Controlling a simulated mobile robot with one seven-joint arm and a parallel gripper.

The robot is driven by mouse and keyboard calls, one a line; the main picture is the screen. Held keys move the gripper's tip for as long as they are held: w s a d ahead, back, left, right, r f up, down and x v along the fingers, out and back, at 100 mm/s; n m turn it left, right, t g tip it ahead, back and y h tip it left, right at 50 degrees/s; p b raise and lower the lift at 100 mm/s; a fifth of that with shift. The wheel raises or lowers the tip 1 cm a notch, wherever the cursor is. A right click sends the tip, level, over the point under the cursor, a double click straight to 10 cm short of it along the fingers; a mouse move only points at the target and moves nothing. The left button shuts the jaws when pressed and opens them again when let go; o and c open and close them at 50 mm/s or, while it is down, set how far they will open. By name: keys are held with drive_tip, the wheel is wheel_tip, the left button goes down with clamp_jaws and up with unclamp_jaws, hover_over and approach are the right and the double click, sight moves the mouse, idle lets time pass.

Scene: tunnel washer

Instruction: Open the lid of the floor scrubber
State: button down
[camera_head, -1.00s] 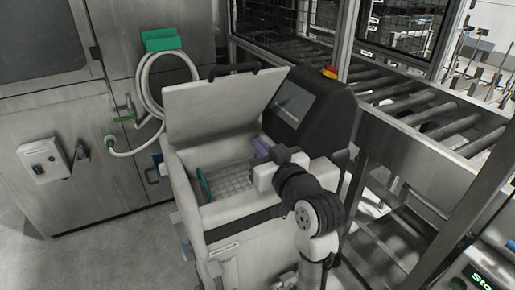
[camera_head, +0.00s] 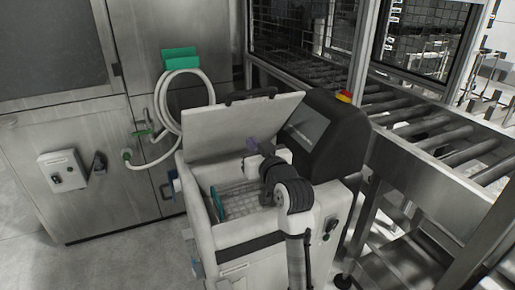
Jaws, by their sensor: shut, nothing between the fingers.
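The floor scrubber (camera_head: 240,240) is a pale grey machine with a dark control console (camera_head: 325,135). Its flat light-grey lid (camera_head: 235,125) stands raised and tilted, with a black handle (camera_head: 250,94) on its top edge. The tank opening below it is uncovered, showing a mesh basket (camera_head: 240,203) and a teal strip (camera_head: 217,204). My arm reaches up over the scrubber's near right side. My gripper (camera_head: 252,163) is shut and empty, over the opening close to the lid's inner side. Its fingertips are small and partly hidden; I cannot tell whether they touch the lid.
A steel cabinet with a coiled white hose (camera_head: 170,110) on a green holder (camera_head: 180,58) stands behind left. A roller conveyor (camera_head: 440,135) with metal legs runs close on the right. Bare floor (camera_head: 130,255) lies at the front left.

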sight(244, 124)
drive_tip(key=shift+w, duration=0.15)
drive_tip(key=shift+r+p+x, duration=0.25)
drive_tip(key=shift+p+x, duration=0.05)
drive_tip(key=shift+x, duration=1.5)
drive_tip(key=shift+r+p+x, duration=0.2)
drive_tip(key=shift+p+x, duration=0.15)
drive_tip(key=shift+x, duration=1.4)
drive_tip(key=shift+r+p+x, duration=0.25)
drive_tip(key=shift+p+x, duration=0.05)
drive_tip(key=shift+x, duration=1.5)
drive_tip(key=shift+r+x, duration=0.65)
drive_tip(key=shift+x, duration=4.15)
drive_tip(key=v, duration=1.6)
drive_tip(key=shift+f+b, duration=0.1)
drive_tip(key=shift+b, duration=0.2)
